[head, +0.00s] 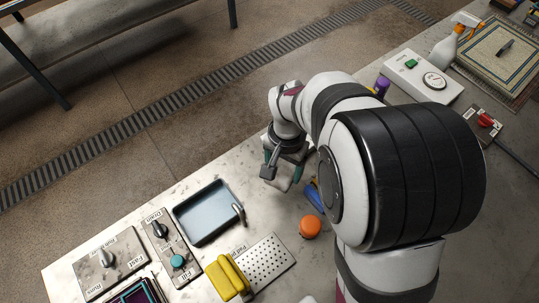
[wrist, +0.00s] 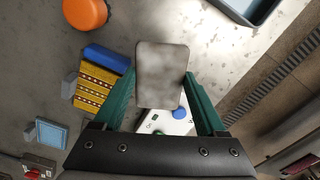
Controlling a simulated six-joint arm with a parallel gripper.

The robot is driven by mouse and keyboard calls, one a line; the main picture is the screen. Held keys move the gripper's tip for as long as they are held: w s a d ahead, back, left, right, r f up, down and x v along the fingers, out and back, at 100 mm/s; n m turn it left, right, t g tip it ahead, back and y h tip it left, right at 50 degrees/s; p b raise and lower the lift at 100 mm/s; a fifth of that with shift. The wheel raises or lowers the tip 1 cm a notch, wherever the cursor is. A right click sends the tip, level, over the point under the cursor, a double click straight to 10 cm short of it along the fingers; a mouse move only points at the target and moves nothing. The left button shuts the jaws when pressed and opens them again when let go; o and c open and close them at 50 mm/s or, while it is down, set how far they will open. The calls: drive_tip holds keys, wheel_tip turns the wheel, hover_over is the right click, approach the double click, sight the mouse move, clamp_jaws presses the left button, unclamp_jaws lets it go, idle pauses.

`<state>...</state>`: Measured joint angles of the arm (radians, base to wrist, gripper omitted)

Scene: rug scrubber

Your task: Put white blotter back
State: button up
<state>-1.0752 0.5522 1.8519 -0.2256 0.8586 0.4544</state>
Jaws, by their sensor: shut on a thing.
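My gripper (wrist: 160,78) is shut on a pale grey-white rectangular pad, which looks like the white blotter (wrist: 162,62), held between its two green fingers. In the head view my gripper (head: 281,172) is to the right of the blue-grey tray, and the white blotter (head: 282,184) shows below it, partly hidden by the gripper. Whether the blotter touches the table is not clear. A perforated metal plate (head: 270,262) with printed lettering lies at the front, with a yellow pad (head: 228,278) at its left and bare holes to the right.
The shallow tray (head: 205,212) stands left of my gripper. An orange round thing (head: 310,227) and a blue block (head: 314,197) lie nearby. Knob boxes (head: 108,262) fill the left front. A white gauge box (head: 423,78) and spray bottle (head: 447,48) stand far right.

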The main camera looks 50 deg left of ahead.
hover_over(257, 183)
wheel_tip(257, 183, down, 4)
drive_tip(key=shift+w+d+r, duration=0.1)
drive_tip(key=shift+d, duration=0.05)
drive_tip(key=shift+f, duration=2.15)
drive_tip(key=shift+f, duration=0.1)
drive_tip(key=o, duration=1.2)
